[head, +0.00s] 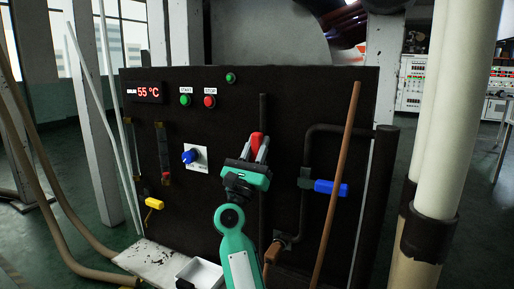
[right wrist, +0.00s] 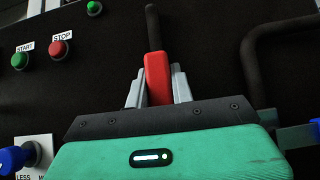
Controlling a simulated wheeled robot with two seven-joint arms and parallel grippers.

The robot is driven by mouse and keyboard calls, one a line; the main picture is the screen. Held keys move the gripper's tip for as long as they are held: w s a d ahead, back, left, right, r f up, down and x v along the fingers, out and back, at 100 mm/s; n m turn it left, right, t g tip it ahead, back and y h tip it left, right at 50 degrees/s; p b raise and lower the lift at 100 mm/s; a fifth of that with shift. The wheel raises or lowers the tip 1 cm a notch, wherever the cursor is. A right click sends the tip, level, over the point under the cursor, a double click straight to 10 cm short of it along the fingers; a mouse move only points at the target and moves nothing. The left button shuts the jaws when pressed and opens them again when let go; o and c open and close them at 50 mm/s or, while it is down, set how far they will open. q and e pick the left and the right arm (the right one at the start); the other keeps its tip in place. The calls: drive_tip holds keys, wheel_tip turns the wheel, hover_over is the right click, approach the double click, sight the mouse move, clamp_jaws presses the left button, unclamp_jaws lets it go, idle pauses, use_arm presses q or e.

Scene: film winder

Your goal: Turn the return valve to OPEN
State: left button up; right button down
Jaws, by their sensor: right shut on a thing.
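My right gripper (head: 257,152) is in front of the black panel, its fingers shut on a red handle (head: 257,139). In the right wrist view the red handle (right wrist: 158,72) stands upright between the two grey fingers (right wrist: 158,92), in line with a dark vertical pipe (right wrist: 153,28). The valve body below the handle is hidden by my gripper. A blue handle (head: 331,187) sits sideways on another dark pipe to the right. A yellow handle (head: 154,203) is at the panel's lower left. I see no label that tells which is the return valve. My left gripper is out of view.
The panel (head: 225,110) carries a 55 °C display (head: 148,92), a green START button (head: 185,100), a red STOP button (head: 209,101) and a blue knob (head: 190,156). A brown pipe (head: 337,180) slants right of my gripper. A white tray (head: 200,274) is low in front.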

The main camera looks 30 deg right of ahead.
drive_tip(key=shift+f, duration=0.15)
drive_tip(key=c, duration=1.2)
unclamp_jaws()
drive_tip(key=v, duration=0.5)
drive_tip(key=shift+a+f+b, duration=0.2)
drive_tip(key=shift+b, duration=0.15)
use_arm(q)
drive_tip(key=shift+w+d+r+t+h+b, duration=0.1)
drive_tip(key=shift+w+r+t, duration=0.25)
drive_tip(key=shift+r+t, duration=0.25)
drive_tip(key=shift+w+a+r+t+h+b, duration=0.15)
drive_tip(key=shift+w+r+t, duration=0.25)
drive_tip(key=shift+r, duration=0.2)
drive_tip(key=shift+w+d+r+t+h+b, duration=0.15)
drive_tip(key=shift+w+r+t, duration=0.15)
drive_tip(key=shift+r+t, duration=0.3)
use_arm(e)
approach(255, 154)
drive_tip(key=shift+v, duration=0.9)
drive_tip(key=shift+a+r, duration=0.1)
